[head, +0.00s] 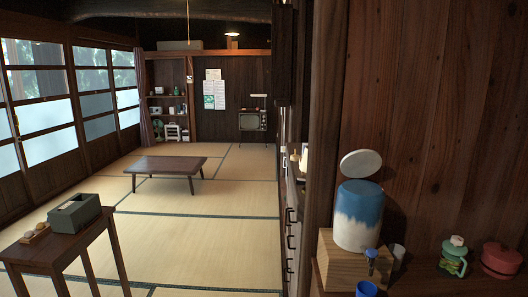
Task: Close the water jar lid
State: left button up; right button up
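The water jar (358,215) stands upright on a wooden block at the right. It is blue on top and white below, with a dark tap low on its front. Its round white lid (361,164) is raised and tilted above the jar's top, so the jar is open. I cannot tell how the lid is held up. Neither of my grippers shows in the head view.
The wooden block (340,265) sits on a dark counter against a wooden wall. A blue cup (366,289), a grey cup (397,257), a green jug (453,258) and a red pot (501,260) are close by.

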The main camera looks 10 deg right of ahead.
aim_at(359, 163)
jog(key=i+j, duration=0.1)
jog(key=i, duration=0.25)
jog(key=i+j, duration=0.15)
jog(key=i, duration=0.25)
jog(key=i+j+z, duration=0.1)
jog(key=i, duration=0.25)
